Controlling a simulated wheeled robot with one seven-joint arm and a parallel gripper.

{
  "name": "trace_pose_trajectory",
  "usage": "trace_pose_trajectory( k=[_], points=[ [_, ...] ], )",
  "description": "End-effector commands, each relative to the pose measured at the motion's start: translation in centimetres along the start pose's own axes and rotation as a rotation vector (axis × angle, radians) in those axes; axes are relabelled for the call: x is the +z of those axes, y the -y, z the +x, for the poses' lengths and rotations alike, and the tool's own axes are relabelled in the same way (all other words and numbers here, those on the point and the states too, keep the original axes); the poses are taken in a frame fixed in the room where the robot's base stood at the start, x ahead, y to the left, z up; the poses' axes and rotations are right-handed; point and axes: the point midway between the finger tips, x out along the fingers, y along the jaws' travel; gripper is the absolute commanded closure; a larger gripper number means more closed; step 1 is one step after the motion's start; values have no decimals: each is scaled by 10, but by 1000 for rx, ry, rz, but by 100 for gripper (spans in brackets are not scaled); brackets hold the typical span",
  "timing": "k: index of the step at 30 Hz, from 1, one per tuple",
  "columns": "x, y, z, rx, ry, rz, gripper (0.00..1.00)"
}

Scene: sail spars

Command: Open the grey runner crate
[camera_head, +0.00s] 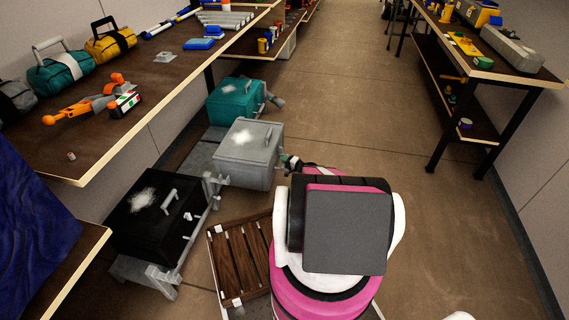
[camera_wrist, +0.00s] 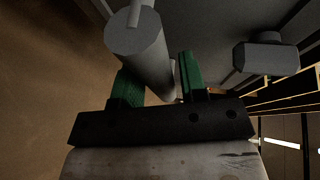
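The grey runner crate (camera_head: 240,165) stands in the middle of a row of three crates on the floor at the left of the aisle. Its lid lies flat and closed, with a pale patch and a grey bar handle (camera_head: 269,136) on top. My gripper (camera_head: 288,161) is at the crate's right side, partly hidden behind my arm. In the wrist view, its green fingers (camera_wrist: 160,80) stand apart on either side of a grey cylindrical part (camera_wrist: 140,42).
A teal crate (camera_head: 228,100) stands behind and a black crate (camera_head: 150,228) in front. A brown slatted pallet (camera_head: 240,256) lies nearby. A workbench (camera_head: 130,138) runs along the left, another table (camera_head: 480,72) at the right. The aisle floor (camera_head: 335,110) between is clear.

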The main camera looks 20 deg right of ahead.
Motion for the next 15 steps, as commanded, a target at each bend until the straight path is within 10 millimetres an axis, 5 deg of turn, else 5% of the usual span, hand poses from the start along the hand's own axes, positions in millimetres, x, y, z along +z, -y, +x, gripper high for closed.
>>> trace_pose_trajectory(
  k=[10, 15],
  points=[
    [1, 0, -1, 0, 1, 0, 48],
    [1, 1, -17, 1, 0, -1, 48]
  ],
)
